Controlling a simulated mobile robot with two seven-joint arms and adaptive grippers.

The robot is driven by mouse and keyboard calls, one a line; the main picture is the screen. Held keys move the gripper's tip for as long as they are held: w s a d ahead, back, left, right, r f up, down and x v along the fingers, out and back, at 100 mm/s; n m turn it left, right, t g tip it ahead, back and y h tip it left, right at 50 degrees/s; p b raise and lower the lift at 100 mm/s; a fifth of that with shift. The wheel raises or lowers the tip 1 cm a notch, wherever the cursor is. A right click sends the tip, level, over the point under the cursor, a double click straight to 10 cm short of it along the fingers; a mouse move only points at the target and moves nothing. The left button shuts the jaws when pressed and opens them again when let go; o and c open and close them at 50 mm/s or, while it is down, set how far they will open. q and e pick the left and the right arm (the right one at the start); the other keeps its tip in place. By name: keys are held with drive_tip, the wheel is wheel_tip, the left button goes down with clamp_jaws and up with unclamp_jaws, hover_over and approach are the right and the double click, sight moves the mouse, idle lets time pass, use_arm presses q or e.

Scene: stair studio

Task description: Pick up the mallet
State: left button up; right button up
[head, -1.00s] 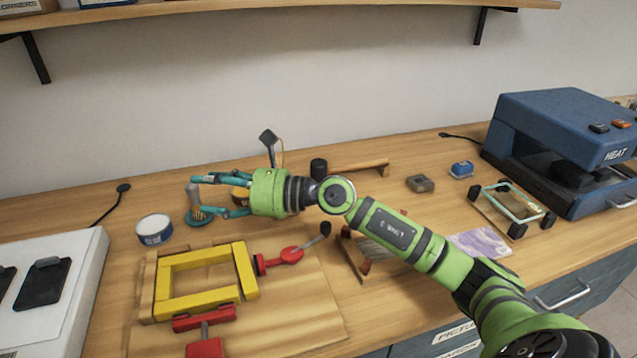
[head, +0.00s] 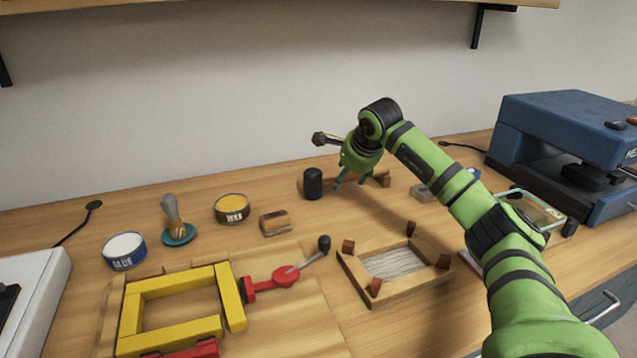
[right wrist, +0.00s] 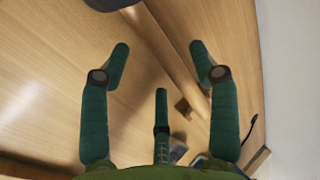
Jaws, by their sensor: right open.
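The mallet has a black cylindrical head (head: 313,183) and a wooden handle (head: 380,180) lying to the right on the bench, near the wall. My right gripper (head: 351,184) is above the handle, pointing down, and partly hides it. In the right wrist view my right gripper (right wrist: 158,62) has its teal fingers spread open and empty. The handle (right wrist: 185,55) runs between the fingertips, nearer the right-hand one. The dark head (right wrist: 112,3) is cut off at the top edge. I cannot tell whether any finger touches the handle. My left gripper is not in view.
A wooden frame with corner blocks (head: 350,265) lies in front of the mallet. A yellow frame with red clamps (head: 232,300) is at front left. A glue tin (head: 124,250), a brush (head: 172,215) and another tin (head: 232,208) stand left. A blue heat press (head: 560,130) is at right.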

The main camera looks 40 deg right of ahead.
drive_tip(key=shift+x, duration=1.2)
clamp_jaws()
drive_tip(key=shift+r, duration=0.1)
drive_tip(key=shift+r, duration=0.1)
